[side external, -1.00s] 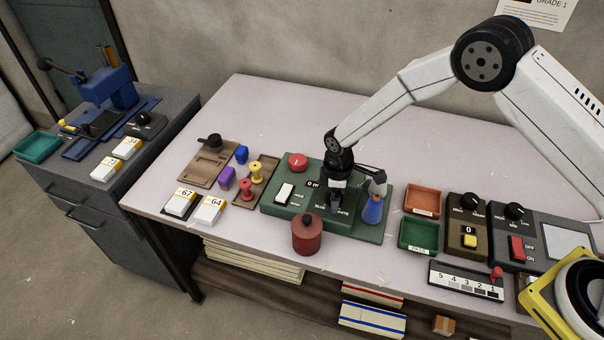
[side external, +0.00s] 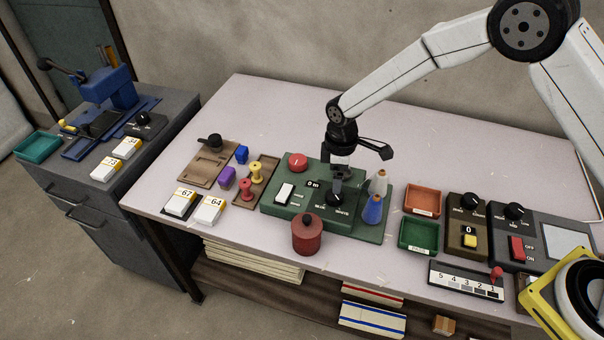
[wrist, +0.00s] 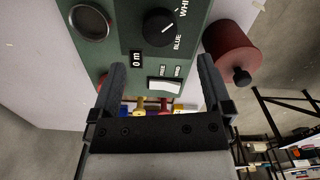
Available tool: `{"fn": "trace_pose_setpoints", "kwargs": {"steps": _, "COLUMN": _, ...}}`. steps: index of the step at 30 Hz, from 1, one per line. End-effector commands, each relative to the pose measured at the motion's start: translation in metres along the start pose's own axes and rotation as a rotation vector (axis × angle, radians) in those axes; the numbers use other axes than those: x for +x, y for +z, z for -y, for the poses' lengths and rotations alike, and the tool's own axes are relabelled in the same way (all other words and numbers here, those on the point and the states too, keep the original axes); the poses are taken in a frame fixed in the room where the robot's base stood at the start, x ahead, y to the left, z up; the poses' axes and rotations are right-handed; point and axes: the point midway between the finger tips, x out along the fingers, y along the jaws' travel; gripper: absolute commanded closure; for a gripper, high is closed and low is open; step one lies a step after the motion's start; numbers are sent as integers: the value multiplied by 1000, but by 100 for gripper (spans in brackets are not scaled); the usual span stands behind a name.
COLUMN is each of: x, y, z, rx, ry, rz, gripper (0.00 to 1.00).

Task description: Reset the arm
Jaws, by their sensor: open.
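My gripper (side external: 340,182) is above the green machine box (side external: 374,232) on the table, near its black selector knob. In the wrist view my gripper (wrist: 163,80) has its two fingers spread apart with nothing between them. The black knob (wrist: 160,27) and the white rocker switch (wrist: 164,86) of the box show beyond the fingers. In the side view a white-topped cone and a blue cone (side external: 372,210) stand at the right part of the box.
A red lidded pot (side external: 307,236) stands at the box's front edge. An orange tray (side external: 422,200) and a green tray (side external: 418,236) are to the right. The table's back strip (side external: 260,110) is clear.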

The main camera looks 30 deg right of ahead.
Motion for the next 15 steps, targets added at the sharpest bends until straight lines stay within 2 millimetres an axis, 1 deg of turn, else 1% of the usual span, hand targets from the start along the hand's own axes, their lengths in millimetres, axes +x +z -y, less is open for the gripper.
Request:
{"fn": "trace_pose_setpoints", "kwargs": {"steps": 3, "x": -3, "y": 0, "z": 0, "rx": 0, "ry": 0, "rz": 0, "gripper": 0}}
{"fn": "trace_pose_setpoints", "kwargs": {"steps": 15, "x": -5, "y": 2, "z": 0, "rx": 9, "ry": 1, "rz": -1, "gripper": 0}}
